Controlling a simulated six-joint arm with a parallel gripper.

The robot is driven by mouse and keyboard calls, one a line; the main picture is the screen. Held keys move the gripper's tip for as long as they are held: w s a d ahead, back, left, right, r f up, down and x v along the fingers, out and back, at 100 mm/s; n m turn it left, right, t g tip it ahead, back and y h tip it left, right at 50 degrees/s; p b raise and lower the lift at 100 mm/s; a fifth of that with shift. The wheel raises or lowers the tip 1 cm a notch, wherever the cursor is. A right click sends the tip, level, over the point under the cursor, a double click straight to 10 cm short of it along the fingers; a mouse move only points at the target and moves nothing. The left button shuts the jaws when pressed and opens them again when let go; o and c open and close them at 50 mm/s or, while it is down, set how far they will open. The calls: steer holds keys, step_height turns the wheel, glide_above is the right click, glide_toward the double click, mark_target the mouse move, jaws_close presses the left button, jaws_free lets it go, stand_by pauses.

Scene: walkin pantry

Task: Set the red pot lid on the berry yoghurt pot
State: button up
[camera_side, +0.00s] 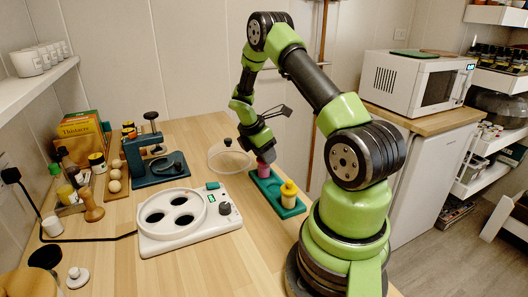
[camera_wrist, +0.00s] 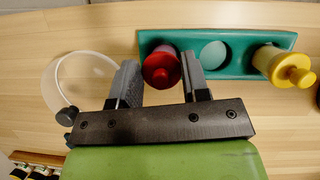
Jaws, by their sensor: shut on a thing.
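The red pot lid (camera_wrist: 162,72) is between the fingers of my gripper (camera_wrist: 161,78) in the wrist view, and the gripper is shut on it. In the side view my gripper (camera_side: 264,155) points down over the far end of a green tray (camera_side: 276,188). The pink berry yoghurt pot (camera_side: 264,170) stands at that end, directly below the fingers. I cannot tell whether the lid touches the pot's rim.
A yellow lidded pot (camera_side: 288,194) stands at the tray's near end, past an empty round recess (camera_wrist: 214,54). A clear dome with a black knob (camera_side: 228,142) is left of the tray. A white appliance with round wells (camera_side: 188,218) stands nearer. Bare wood lies between.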

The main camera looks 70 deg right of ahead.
steer(key=shift+f, duration=0.15)
steer(key=o, duration=1.4)
steer(key=shift+o, duration=0.2)
steer(key=shift+r, duration=3.55)
